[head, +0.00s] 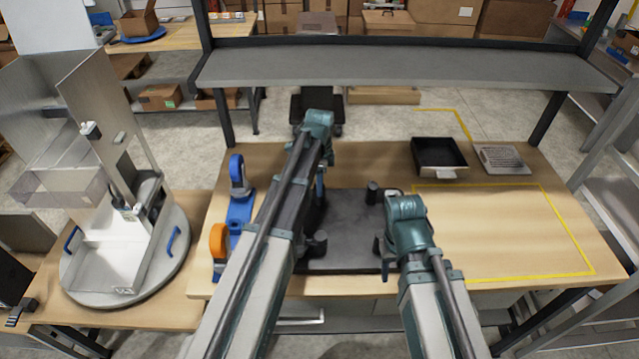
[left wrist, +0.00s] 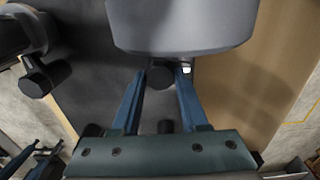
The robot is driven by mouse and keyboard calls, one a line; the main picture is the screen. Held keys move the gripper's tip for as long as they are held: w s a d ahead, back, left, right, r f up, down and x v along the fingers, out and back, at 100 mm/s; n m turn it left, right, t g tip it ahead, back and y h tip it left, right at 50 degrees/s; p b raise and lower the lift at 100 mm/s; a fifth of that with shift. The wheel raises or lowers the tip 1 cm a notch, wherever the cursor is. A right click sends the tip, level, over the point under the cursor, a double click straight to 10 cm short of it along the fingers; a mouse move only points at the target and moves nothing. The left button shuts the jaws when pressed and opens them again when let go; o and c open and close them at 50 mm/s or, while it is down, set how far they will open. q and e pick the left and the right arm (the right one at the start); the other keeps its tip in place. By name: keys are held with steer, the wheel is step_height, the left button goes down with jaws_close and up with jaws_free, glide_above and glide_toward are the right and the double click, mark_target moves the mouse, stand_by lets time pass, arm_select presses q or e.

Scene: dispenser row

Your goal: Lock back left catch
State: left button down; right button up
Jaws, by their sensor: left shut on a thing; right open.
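A dark plate (head: 345,210) with black knob-like catches lies on the wooden table. One catch (head: 374,192) stands at its back right and another (head: 316,243) at its front left. The back left one is hidden behind my left arm in the head view. My left gripper (head: 319,190) points down over the plate's back left. In the left wrist view its blue fingers (left wrist: 161,85) are shut on a dark catch knob (left wrist: 160,98). Whether that catch is locked cannot be told. My right gripper (head: 386,250) is open near the plate's front right, its fingers mostly hidden.
A blue stand with an orange roll (head: 219,240) is left of the plate. A black tray (head: 439,158) and a grey keypad-like item (head: 502,159) lie at the back right. The yellow-outlined area (head: 500,230) is clear. A grey shelf (head: 400,70) spans behind and above the table.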

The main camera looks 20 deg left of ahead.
arm_select(q)
steer(key=n, duration=0.4)
steer(key=shift+n, duration=0.4)
steer(key=n, duration=0.4)
steer(key=shift+n, duration=0.3)
steer(key=n, duration=0.4)
steer(key=shift+n, duration=2.1)
steer(key=shift+c, duration=2.1)
jaws_free()
